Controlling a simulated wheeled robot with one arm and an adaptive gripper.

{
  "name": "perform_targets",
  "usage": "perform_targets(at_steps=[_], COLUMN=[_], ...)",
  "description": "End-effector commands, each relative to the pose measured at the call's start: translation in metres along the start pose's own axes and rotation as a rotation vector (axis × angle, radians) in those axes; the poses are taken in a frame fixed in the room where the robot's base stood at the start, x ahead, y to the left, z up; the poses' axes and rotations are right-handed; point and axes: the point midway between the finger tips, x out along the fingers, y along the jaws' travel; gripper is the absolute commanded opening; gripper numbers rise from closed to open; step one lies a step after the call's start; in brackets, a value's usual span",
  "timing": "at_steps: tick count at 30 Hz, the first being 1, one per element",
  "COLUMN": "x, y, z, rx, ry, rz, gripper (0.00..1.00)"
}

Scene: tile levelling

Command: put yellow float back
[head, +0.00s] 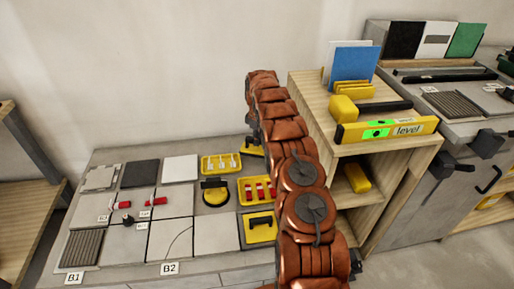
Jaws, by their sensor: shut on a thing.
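My arm rises across the middle of the head view and bends down at its far end. My gripper (252,138) is small and partly hidden beside the arm, low over the back right of the grey bench. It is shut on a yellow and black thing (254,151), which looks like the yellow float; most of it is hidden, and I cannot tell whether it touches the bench. Another flat yellow piece with a black handle (260,223) lies at the bench's front right, left of my arm.
A yellow tray of white pieces (221,163), a yellow tray of red pieces (258,190) and a round yellow-black tool (215,191) stand close by. Tiles cover the bench's left. A wooden shelf (385,150) with a yellow level (387,129) stands right of my arm.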

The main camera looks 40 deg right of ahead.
Motion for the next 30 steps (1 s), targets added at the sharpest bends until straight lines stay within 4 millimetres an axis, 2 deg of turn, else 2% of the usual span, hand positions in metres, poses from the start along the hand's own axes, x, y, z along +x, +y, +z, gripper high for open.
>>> perform_targets(at_steps=[10, 19, 20, 27, 30], x=[0.037, 0.040, 0.040, 0.040, 0.040], y=[-0.002, -0.001, -0.001, -0.001, -0.001], z=[0.001, 0.000, 0.000, 0.000, 0.000], rx=[0.001, 0.001, 0.001, 0.001, 0.000], ry=[-0.001, 0.000, 0.000, 0.000, 0.000], rz=[-0.003, 0.000, 0.000, -0.001, -0.001], gripper=[0.00, 0.00, 0.25, 0.49, 0.49])
